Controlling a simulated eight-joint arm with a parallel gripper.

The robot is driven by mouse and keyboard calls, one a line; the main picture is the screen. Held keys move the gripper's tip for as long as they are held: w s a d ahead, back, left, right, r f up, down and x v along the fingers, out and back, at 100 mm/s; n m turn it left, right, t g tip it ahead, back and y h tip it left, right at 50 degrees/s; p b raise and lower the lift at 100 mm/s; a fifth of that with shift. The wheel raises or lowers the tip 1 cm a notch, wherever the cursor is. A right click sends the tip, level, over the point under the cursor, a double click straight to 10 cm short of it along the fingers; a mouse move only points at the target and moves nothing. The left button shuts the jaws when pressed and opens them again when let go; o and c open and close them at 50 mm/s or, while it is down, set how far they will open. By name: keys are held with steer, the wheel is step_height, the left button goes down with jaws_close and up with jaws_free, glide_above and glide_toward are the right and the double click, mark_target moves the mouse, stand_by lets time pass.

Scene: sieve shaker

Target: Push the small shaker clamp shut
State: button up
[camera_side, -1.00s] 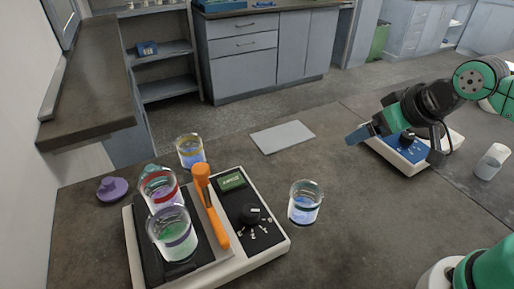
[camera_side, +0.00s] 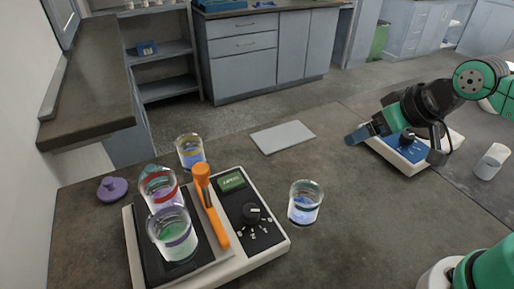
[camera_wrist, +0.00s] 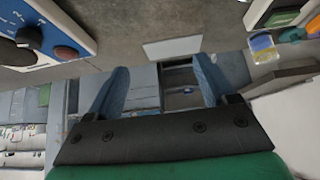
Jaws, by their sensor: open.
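The shaker (camera_side: 262,262) stands at the front left of the bench in the side view, a pale base with a black platform. Its orange clamp (camera_side: 211,206) has a long arm with a thick raised head and stands beside the beakers on the platform. I cannot tell how far it is closed. My gripper (camera_side: 357,135) is far to the right of the clamp, in the air near a blue-panelled device. In the wrist view its two blue fingers (camera_wrist: 161,65) are apart with nothing between them. Orange parts (camera_wrist: 292,34) show at that view's upper right, partly cut off.
A purple-banded beaker (camera_side: 173,240) and a red-banded beaker (camera_side: 159,188) are on the shaker. A yellow-banded beaker (camera_side: 190,152) stands behind, a teal-banded beaker (camera_side: 306,203) to the right. A grey plate (camera_side: 283,138) lies mid-bench. The blue-panelled device (camera_side: 410,150) is near my gripper.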

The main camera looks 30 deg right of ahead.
steer(key=shift+a+r, duration=0.1)
steer(key=shift+c, duration=0.8)
step_height(320, 180, up, 7)
steer(key=m+g, duration=0.7)
steer(key=m, duration=0.2)
glide_above(200, 168)
steer(key=shift+f, duration=2.9)
jaws_close()
